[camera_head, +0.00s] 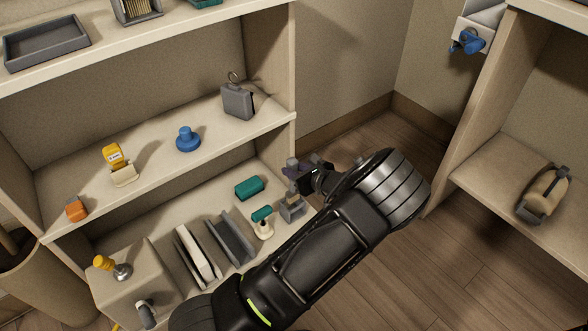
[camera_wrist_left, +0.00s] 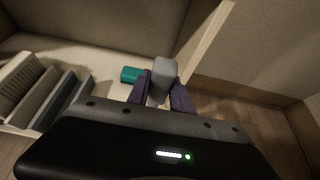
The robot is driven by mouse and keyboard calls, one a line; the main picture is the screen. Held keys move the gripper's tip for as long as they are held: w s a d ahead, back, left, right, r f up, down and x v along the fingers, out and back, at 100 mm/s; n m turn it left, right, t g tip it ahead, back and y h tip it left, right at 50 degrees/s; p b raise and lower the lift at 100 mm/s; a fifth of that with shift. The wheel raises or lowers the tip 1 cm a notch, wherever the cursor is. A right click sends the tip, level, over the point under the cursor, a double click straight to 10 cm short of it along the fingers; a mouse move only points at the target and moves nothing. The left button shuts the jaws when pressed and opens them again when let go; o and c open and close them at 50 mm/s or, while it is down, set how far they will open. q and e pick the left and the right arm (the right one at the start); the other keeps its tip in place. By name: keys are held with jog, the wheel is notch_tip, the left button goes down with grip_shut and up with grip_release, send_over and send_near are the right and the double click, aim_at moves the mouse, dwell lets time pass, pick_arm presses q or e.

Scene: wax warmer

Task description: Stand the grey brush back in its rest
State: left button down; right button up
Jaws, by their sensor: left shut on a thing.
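The grey brush (camera_head: 291,163) is in my left gripper (camera_head: 310,171), at the right end of the lower shelf. In the left wrist view, its blocky grey end (camera_wrist_left: 163,76) stands up between the dark purple fingers of the gripper (camera_wrist_left: 161,97), which is shut on it. A small grey holder (camera_head: 292,211), which looks like the rest, stands on the shelf just below the gripper. A pale part shows between brush and holder. I cannot tell whether the brush touches the holder. My right gripper is not in view.
A teal block (camera_head: 249,187) lies left of the grey holder. A cream stand with a teal top (camera_head: 263,228) stands in front. Grey upright racks (camera_head: 232,240) are farther left. The shelf above (camera_head: 225,133) and its right end panel are close to the gripper.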

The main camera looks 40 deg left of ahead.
pick_arm(q)
jog(key=shift+f, duration=0.3)
dwell(0.5)
dwell(0.5)
jog(key=shift+f+b, duration=0.35)
jog(key=shift+f, duration=0.4)
dwell(0.3)
dwell(0.5)
jog(key=shift+f+b, duration=0.95)
jog(key=shift+f, duration=0.75)
dwell(0.5)
